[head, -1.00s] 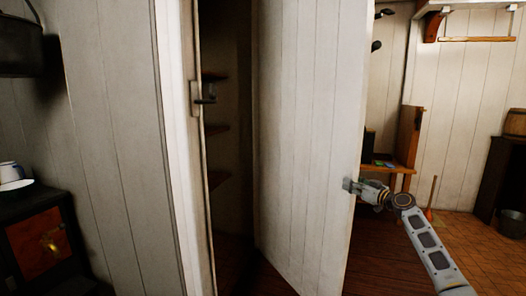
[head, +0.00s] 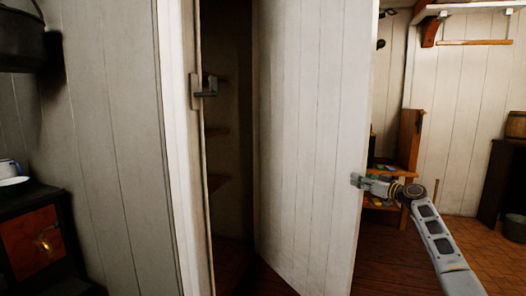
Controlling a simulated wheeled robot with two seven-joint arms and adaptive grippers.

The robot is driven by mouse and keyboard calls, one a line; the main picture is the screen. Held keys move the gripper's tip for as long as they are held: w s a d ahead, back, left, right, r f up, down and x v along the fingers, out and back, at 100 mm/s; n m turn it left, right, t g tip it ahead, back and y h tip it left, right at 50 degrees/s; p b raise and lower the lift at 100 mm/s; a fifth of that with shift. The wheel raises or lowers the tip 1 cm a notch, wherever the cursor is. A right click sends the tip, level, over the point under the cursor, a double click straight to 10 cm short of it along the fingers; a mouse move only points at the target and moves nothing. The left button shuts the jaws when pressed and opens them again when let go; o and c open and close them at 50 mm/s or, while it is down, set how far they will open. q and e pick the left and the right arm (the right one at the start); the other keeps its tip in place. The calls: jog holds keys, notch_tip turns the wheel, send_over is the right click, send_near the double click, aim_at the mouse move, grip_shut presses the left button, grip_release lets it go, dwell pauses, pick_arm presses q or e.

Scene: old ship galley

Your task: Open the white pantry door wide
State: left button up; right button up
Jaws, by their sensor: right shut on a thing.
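The white pantry door (head: 305,120) is a tall plank door that stands partly open, swung to the right of the doorway. Behind it is the dark pantry opening (head: 230,130), with shelves faintly visible inside. My right gripper (head: 360,181) is at the door's free edge, about mid-height in the picture, and is shut on it. Its fingertips overlap the edge, so I cannot tell whether a handle is between them. A metal catch (head: 205,86) is on the white door frame (head: 178,150) at the left. My left gripper is not in view.
A black stove (head: 40,240) with an orange-brown panel stands at the left, below a dark hanging pot (head: 20,40). To the right, a wooden bench (head: 410,140) stands behind the door. The reddish-brown floor (head: 400,255) is clear around my right arm.

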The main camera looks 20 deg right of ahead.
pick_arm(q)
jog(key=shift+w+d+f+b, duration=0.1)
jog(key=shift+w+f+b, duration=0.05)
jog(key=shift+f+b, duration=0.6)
pick_arm(e)
jog(key=shift+w+d, duration=0.2)
jog(key=shift+d, duration=0.45)
jog(key=shift+w+d, duration=0.15)
jog(key=shift+d, duration=0.45)
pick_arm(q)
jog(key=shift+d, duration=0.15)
